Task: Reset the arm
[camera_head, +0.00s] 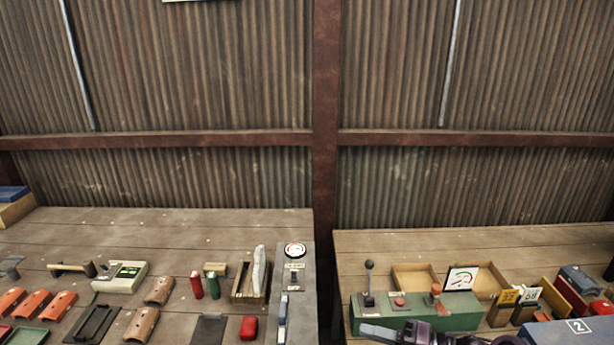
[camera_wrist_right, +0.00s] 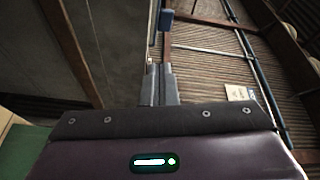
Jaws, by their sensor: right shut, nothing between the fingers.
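My right gripper (camera_head: 368,330) shows at the bottom edge of the head view, right of centre, with its grey fingers pointing left and its purple body behind them. It is in front of the green control box (camera_head: 455,312) and hides part of its lower front. In the right wrist view the two grey fingers (camera_wrist_right: 159,70) lie together, shut, with nothing between them. My left gripper is not in view.
A grey switch panel (camera_head: 295,290) edges the left table (camera_head: 170,222), which holds orange tiles and red and green cylinders. A blue box (camera_head: 570,331) marked 2 is at lower right. Corrugated wall stands behind.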

